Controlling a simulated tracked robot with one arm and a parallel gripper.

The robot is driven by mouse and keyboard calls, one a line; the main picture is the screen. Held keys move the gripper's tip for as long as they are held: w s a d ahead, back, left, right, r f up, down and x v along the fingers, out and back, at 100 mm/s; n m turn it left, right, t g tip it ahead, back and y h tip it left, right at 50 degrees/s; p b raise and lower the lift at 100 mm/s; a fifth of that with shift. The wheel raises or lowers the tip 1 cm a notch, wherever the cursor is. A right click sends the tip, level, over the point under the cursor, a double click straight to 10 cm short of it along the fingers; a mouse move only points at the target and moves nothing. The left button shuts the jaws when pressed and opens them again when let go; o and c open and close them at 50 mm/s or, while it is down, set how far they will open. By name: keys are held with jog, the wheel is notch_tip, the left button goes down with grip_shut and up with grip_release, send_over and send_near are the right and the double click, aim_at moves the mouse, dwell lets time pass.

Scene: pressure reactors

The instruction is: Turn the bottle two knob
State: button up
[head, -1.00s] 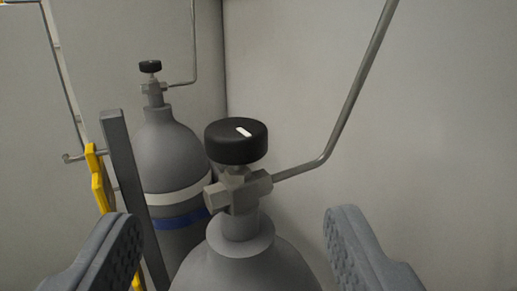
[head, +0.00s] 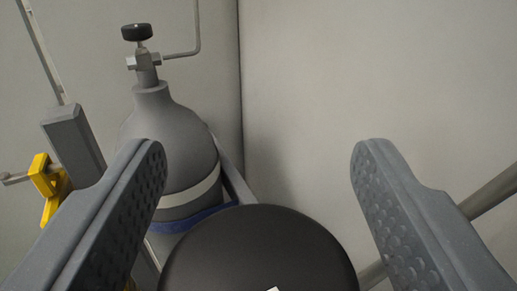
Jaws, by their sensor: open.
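A large black round knob (head: 258,252) with a white mark at the lower picture edge sits on the near bottle, low in the middle of the head view. The near bottle's body and valve are hidden below it. My gripper (head: 258,165) is open and empty, with one grey ribbed finger on each side of the knob. The fingers look apart from the knob; the exact depth between them and it is hard to tell. Another grey bottle (head: 170,135) with a white and a blue band stands behind at the left. It has its own small black knob (head: 137,32) on top.
A thin pipe (head: 197,28) rises from the far bottle's valve. A thicker pipe (head: 490,193) passes behind my right finger. A grey post (head: 73,140) and a yellow part (head: 47,182) stand at the left. Pale walls close off the back and right.

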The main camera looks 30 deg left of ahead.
jog(key=c, duration=1)
jog(key=shift+o, duration=0.2)
